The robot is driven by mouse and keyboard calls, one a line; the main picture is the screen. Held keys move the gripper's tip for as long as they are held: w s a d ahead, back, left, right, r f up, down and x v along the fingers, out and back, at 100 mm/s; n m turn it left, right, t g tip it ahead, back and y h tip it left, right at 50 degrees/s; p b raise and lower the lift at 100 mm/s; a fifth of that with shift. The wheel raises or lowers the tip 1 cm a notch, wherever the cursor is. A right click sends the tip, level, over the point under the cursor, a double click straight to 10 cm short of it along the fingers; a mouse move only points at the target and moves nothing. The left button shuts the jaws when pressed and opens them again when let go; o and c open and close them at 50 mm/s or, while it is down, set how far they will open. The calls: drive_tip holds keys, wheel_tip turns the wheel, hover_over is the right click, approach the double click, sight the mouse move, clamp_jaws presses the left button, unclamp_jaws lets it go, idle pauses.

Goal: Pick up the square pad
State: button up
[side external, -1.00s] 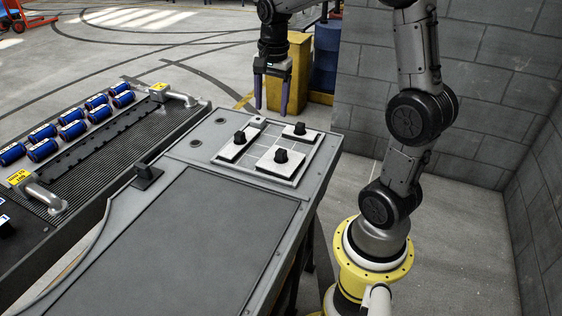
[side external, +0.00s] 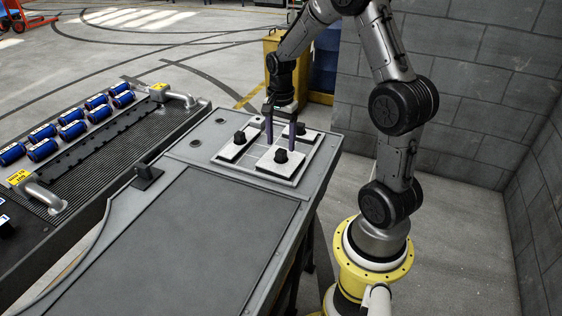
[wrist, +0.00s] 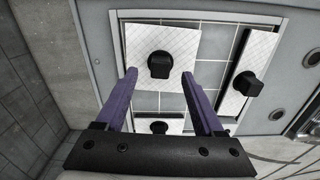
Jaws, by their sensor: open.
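The square pad (side external: 284,170) is a white slab with a black knob on top. It lies flat at the near side of a tiled tray (side external: 246,172) on the grey bench; in the wrist view it is the upper pad (wrist: 140,45). My gripper (side external: 280,145) is open and points down over the tray, just behind the square pad's knob. In the wrist view my fingertips (wrist: 159,74) appear either side of the knob's lower end, over the pad's lower edge. Nothing is between them in grip; exact height is unclear.
A long narrow pad (wrist: 235,95) with a knob lies beside the square pad. Another pad (side external: 308,138) lies behind, partly hidden by my gripper. A black block (side external: 147,177) stands on the bench. A ribbed unit with several blue cylinders (side external: 72,130) stands left.

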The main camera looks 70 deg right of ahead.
sight(281, 151)
wheel_tip(281, 151, down, 4)
drive_tip(key=shift+d+f, duration=0.1)
drive_tip(key=shift+d, duration=0.05)
drive_tip(key=shift+c, duration=0.3)
clamp_jaws()
